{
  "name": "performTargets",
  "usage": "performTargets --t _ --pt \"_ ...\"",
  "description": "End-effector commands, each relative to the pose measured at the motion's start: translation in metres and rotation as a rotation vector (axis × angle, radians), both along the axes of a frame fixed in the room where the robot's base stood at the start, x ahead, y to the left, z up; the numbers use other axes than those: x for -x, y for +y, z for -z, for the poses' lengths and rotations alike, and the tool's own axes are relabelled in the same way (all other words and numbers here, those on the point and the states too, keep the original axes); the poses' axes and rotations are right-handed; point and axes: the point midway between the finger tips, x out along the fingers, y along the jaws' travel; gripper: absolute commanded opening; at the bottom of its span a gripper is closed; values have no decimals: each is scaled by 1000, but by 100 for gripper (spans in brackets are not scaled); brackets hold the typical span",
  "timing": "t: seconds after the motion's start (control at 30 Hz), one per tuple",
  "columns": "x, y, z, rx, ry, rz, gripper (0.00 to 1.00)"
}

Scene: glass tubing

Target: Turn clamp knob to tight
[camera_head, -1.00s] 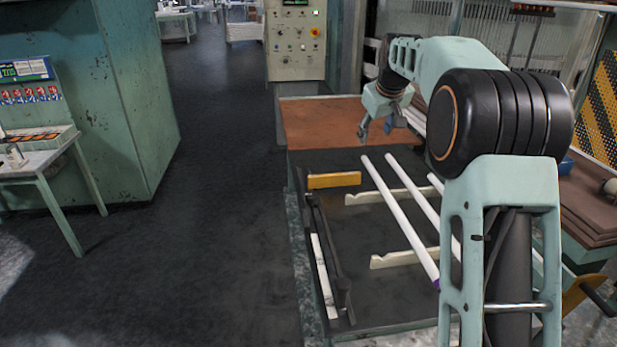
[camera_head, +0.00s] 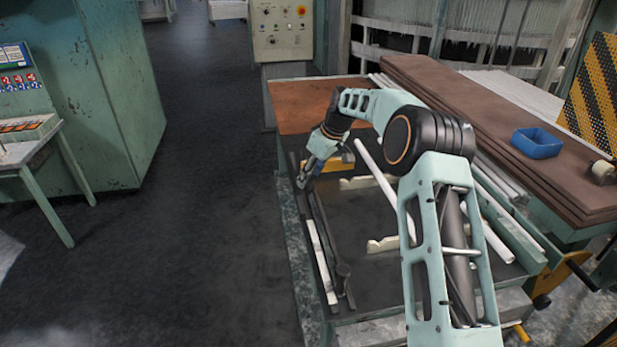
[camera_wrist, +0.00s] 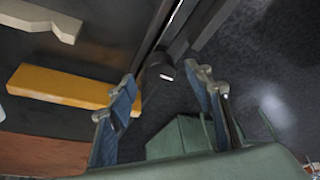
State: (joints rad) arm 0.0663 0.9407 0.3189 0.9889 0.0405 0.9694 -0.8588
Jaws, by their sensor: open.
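A dark, round clamp knob (camera_wrist: 158,66) with a small white mark shows in the wrist view, beside a long dark rail (camera_wrist: 178,25). My gripper (camera_wrist: 161,82) is open, with its blue-padded fingers to the left and right of the knob in that picture. I cannot tell how far the fingertips are from the knob, and no contact is clear. In the head view my gripper (camera_head: 303,180) is over the far left part of the black bench (camera_head: 365,285), at the rail. There the gripper hides the knob.
A yellow block (camera_wrist: 62,87) lies beside the knob. Cream notched supports (camera_head: 385,244) and white tubes (camera_head: 376,175) lie to the right on the bench. A blue tray (camera_head: 537,143) stands on brown boards at right. Open floor lies left of the bench.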

Motion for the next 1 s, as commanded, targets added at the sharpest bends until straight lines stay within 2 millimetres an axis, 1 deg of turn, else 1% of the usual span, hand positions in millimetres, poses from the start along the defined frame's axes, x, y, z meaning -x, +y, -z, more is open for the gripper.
performTargets --t 0.1,0.2,0.5,0.87,1.0 --pt "-3 4 11 0 0 0 47" --pt "-4 6 17 0 0 0 47" --pt "-5 6 18 1 -1 0 46" --pt "-5 6 18 1 -1 0 6" --pt "-5 6 18 1 -1 5 5"
